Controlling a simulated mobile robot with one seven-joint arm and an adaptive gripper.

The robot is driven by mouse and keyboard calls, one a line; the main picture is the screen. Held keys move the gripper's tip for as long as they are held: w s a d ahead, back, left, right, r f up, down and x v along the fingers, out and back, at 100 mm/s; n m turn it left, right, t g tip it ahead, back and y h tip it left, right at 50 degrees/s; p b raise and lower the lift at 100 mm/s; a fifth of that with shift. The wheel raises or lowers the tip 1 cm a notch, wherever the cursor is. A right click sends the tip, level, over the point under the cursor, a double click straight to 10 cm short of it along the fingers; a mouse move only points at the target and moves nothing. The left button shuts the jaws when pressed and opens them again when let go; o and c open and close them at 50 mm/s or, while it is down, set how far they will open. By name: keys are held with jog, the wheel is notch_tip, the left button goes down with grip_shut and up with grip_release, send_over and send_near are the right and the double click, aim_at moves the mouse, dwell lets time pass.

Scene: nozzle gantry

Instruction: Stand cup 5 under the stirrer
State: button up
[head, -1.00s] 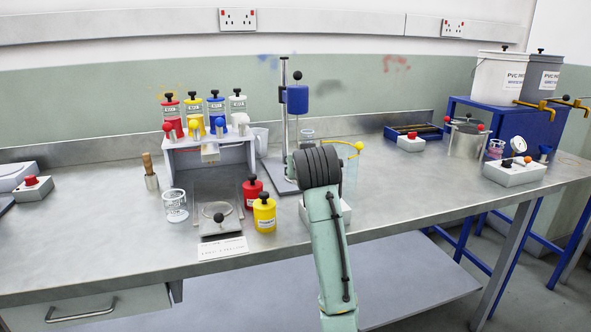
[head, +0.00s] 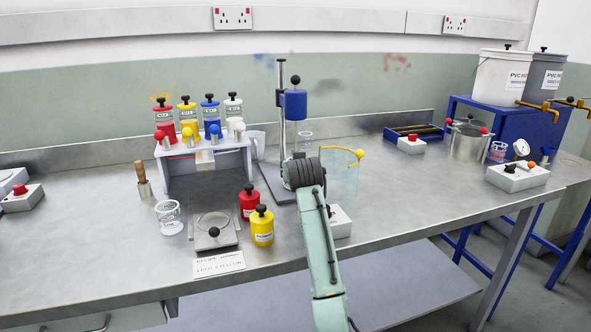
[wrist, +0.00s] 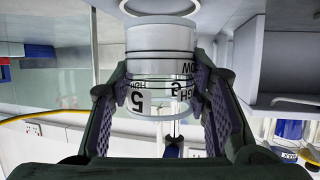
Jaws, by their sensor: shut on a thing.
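Cup 5 (wrist: 160,98) is a clear cup with a "5" label and HIGH and LOW marks, upside down in the inverted wrist view. My gripper (wrist: 160,85) is shut on it, with a dark finger on each side. In the head view a clear cup (head: 305,137), apparently this one, shows just beyond my wrist. The stirrer (head: 294,103) has a blue motor head on an upright post. The cup shows lower than the head and slightly to its right. My wrist hides the gripper fingers there, and I cannot tell whether the cup touches the base.
A clear guard (head: 341,178) with a yellow-knobbed arm stands right of the stirrer. A white control box (head: 340,222) is at the front. The dispenser rack (head: 205,165), red bottle (head: 248,202) and yellow bottle (head: 262,227) stand left.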

jog(key=x, duration=0.1)
jog(key=p+x, duration=0.1)
jog(key=x, duration=0.1)
jog(key=shift+f, duration=0.4)
jog(key=shift+w+f, duration=0.1)
jog(key=shift+f, duration=0.05)
jog(key=shift+f, duration=0.2)
jog(key=o, duration=1.3)
jog(key=shift+r, duration=0.15)
jog(key=shift+b+v, duration=1.1)
jog(key=shift+v, duration=2.6)
